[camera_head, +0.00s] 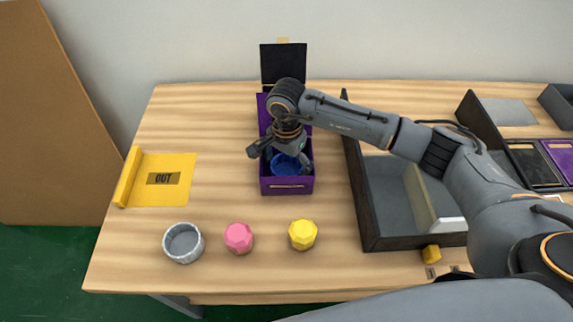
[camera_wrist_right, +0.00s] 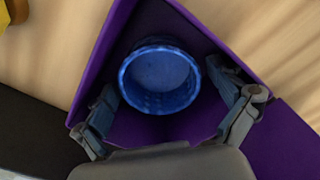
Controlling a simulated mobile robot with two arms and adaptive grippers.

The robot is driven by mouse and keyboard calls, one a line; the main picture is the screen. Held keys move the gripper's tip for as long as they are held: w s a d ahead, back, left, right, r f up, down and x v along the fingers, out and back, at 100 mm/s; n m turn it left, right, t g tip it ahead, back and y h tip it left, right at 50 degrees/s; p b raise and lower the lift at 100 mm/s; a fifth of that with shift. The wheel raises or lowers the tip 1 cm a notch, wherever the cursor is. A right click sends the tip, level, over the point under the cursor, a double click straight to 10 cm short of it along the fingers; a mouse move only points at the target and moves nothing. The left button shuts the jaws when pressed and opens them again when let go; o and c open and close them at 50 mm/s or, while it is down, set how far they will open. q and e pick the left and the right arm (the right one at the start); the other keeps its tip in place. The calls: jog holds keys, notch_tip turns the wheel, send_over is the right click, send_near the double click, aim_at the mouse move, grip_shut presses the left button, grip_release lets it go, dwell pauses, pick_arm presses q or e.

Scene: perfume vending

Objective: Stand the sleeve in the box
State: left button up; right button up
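The blue round sleeve (camera_head: 286,165) stands upright inside the purple box (camera_head: 287,186), with its open rim facing up. In the right wrist view the sleeve (camera_wrist_right: 160,77) sits on the box's dark floor, between the purple walls (camera_wrist_right: 104,50). The box's black lid (camera_head: 283,62) is open at the back. My right gripper (camera_head: 284,158) reaches down into the box over the sleeve. In the wrist view its fingers (camera_wrist_right: 166,88) are spread on either side of the sleeve, with a gap showing beside them. My left gripper is not in view.
A grey cup (camera_head: 183,242), a pink faceted cap (camera_head: 239,237) and a yellow faceted cap (camera_head: 302,234) stand in front. A yellow OUT mat (camera_head: 180,192) lies at left. A dark tray (camera_head: 381,197) with a divider stands right of the box, under my right arm.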

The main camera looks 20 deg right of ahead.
aim_at(287, 174)
jog(key=shift+r, duration=0.35)
notch_tip(287, 174, up, 12)
jog(key=b, duration=0.2)
jog(key=shift+f, duration=0.15)
dwell(0.4)
